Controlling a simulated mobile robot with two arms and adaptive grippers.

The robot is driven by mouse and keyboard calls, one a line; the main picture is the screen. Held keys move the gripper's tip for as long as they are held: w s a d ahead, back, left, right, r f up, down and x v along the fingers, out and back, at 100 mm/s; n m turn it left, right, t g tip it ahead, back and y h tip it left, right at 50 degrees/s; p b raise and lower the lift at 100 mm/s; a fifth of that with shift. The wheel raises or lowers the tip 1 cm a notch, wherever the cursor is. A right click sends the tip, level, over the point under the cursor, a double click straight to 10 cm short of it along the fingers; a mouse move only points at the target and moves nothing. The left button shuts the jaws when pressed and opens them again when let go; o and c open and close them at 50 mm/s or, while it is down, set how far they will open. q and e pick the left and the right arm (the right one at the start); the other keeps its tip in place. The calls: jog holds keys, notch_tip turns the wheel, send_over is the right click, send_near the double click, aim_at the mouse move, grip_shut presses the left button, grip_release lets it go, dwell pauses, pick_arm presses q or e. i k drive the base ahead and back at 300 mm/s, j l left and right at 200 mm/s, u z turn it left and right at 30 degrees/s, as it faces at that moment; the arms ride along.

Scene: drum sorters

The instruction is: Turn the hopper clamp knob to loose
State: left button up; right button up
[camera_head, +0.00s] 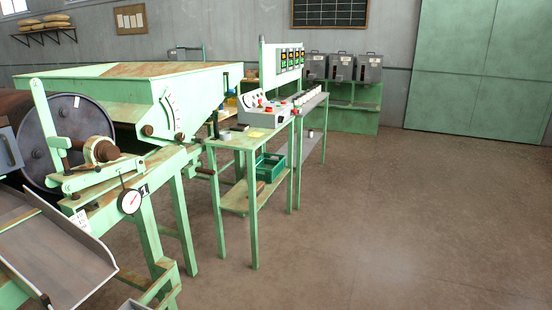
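The green drum sorter machine (150,200) stands at the left. Its wide green trough or hopper (130,70) has a white curved scale plate (172,103) on its near end. Two small brown round knobs sit low on that end, one on the left (147,130) and one at the foot of the scale (179,136). I cannot tell which is the hopper clamp knob or how it is set. A dark lever with a blue top (224,80) stands just right of the hopper. Neither of my grippers is in view.
A green table (240,142) with a control box (265,112) stands right of the machine, with a green crate (269,166) on its lower shelf. A dial gauge (129,201) and metal chute (55,250) are at the near left. The brown floor (400,220) at right is clear.

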aim_at(181, 137)
jog(key=i+u, duration=0.2)
jog(key=i, duration=0.2)
jog(key=i+l+u, duration=0.2)
jog(key=i, duration=0.2)
jog(key=i+l+u, duration=0.2)
jog(key=i, duration=0.25)
jog(key=i+l+u, duration=0.25)
jog(key=i, duration=0.15)
